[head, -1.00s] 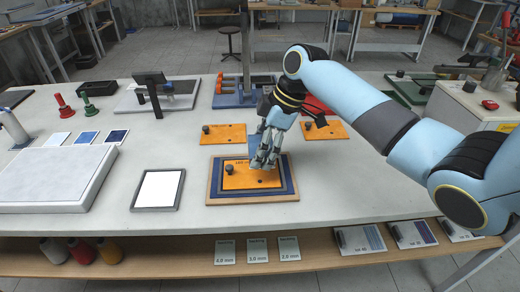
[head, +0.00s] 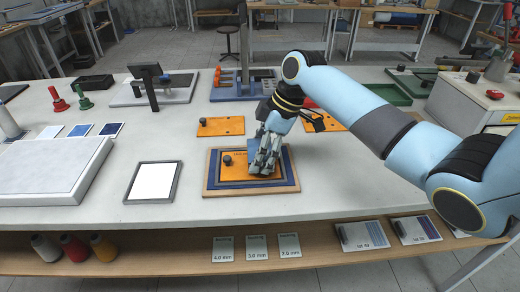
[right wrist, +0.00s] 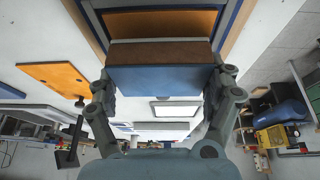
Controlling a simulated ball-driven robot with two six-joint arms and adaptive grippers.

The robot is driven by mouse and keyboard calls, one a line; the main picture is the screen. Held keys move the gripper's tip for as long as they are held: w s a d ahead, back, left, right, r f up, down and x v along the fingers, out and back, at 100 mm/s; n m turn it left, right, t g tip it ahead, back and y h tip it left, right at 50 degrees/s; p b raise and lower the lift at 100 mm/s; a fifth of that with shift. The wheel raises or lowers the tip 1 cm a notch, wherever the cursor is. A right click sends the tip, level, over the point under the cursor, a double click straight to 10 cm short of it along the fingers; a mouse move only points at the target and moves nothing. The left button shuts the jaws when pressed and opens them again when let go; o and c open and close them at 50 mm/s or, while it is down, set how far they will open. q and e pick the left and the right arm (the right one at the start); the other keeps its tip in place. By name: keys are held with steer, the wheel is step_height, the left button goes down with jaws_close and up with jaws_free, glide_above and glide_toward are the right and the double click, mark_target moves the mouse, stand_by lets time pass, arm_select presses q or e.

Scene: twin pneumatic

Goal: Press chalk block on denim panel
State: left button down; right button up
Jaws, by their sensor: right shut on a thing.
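The denim panel (head: 286,167) is a dark blue sheet on a wooden board (head: 297,189), with an orange plate (head: 230,173) with a black knob lying over it. My right gripper (head: 261,171) is above the right part of the orange plate. It is shut on a block with a blue face and a brown layer (right wrist: 160,80), which I take to be the chalk block. In the right wrist view the block spans my right gripper's fingers (right wrist: 160,88), with the plate and board behind it. I cannot tell whether the block touches the plate. My left gripper is not in view.
Another orange plate (head: 220,127) lies behind the board, and one more is partly hidden by my arm. A white framed pad (head: 154,182) and a large pale slab (head: 45,172) are to the left. A blue stand (head: 228,91) is at the back.

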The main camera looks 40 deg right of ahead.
steer(key=shift+f, duration=0.65)
stand_by(1.1)
steer(key=shift+r+p, duration=1.05)
steer(key=shift+r, duration=0.25)
step_height(320, 180, up, 5)
steer(key=p, duration=0.4)
steer(key=shift+f+p, duration=0.2)
steer(key=shift+p, duration=0.2)
steer(key=shift+f, duration=0.1)
